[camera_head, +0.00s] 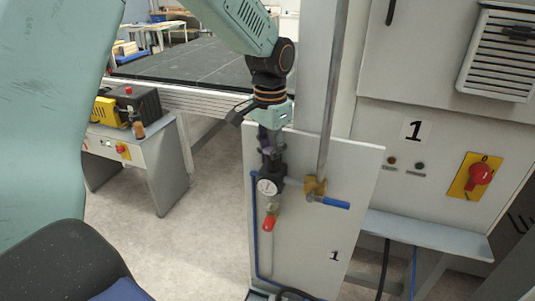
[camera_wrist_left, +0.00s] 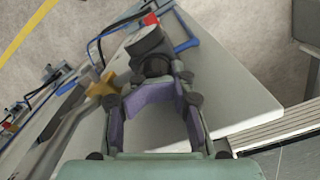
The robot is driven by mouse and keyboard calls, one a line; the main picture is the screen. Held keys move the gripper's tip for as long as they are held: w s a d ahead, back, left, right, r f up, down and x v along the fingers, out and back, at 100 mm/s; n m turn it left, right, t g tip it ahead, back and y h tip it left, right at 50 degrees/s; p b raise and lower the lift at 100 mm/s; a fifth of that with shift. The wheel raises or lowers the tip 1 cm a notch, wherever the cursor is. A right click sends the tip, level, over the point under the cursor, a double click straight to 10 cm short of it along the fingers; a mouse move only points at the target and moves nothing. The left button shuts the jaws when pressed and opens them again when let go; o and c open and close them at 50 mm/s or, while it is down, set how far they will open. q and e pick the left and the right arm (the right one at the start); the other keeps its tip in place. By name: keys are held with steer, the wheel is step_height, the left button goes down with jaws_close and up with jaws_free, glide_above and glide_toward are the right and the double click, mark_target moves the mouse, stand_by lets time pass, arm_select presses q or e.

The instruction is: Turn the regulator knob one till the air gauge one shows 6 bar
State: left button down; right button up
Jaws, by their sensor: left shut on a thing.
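The air gauge (camera_head: 267,187) is a small round white dial on the front of the panel marked 1 in the head view. Its needle is too small to read. The dark regulator knob (camera_wrist_left: 156,66) sits behind the gauge (camera_wrist_left: 146,40) in the left wrist view. My left gripper (camera_head: 270,152) comes down from above onto the regulator's top. In the wrist view its two purple-padded fingers (camera_wrist_left: 158,80) are closed around the knob, one on each side. The fingers partly hide the knob in the head view. My right gripper does not show.
A pipe runs down to a brass valve with a blue handle (camera_head: 336,203), just right of the regulator. A red-ended fitting (camera_head: 268,223) hangs below the gauge. The light panel (camera_head: 340,165) stands close behind. Open floor (camera_head: 210,220) lies to the left.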

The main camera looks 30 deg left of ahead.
arm_select(q)
steer(key=shift+s+d+f, duration=0.15)
steer(key=shift+s+f, duration=0.15)
steer(key=c, duration=1.5)
jaws_free()
steer(key=o, duration=0.3)
steer(key=shift+w+d+r, duration=0.15)
steer(key=shift+d, duration=0.25)
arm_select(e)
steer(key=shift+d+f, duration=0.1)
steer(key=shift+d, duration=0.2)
arm_select(q)
steer(key=shift+a, duration=0.3)
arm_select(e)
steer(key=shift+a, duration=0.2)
arm_select(q)
steer(key=shift+r, duration=0.2)
step_height(320, 180, up, 12)
steer(key=shift+w+f, duration=0.1)
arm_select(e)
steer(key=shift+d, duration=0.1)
